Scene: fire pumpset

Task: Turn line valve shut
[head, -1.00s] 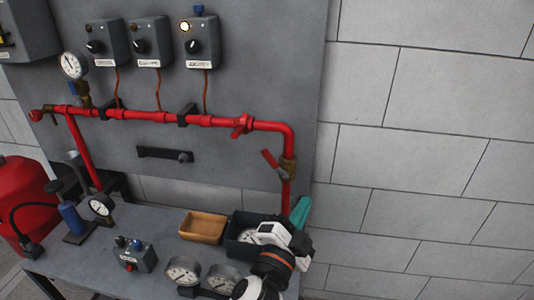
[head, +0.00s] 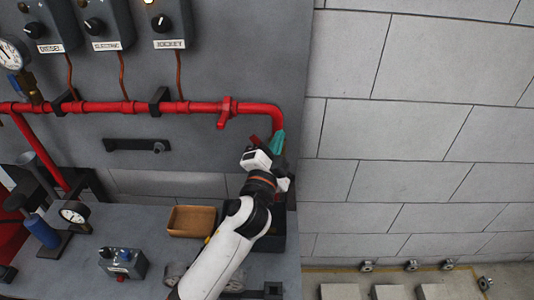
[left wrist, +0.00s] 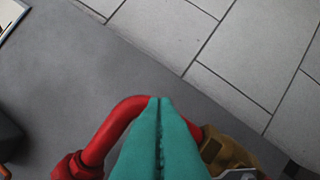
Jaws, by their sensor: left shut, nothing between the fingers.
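A red pipe (head: 190,107) runs along the grey panel and bends down at its right end. A red-handled valve (head: 226,112) sits on the pipe left of the bend; a red handle also shows at lower left in the left wrist view (left wrist: 76,166). On the downward stretch, a red lever (head: 254,139) is partly hidden by my left gripper (head: 279,138). The brass valve body shows in the left wrist view (left wrist: 228,155), right of the fingers. The teal fingers are shut and empty, in front of the pipe just below the bend; contact cannot be told. My right gripper is out of view.
Control boxes labelled diesel, electric and jockey (head: 166,22) hang above the pipe. The bench below holds a tan tray (head: 192,233), a small switch box (head: 122,264) and a gauge (head: 74,213). Bare block wall (head: 420,110) lies to the right.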

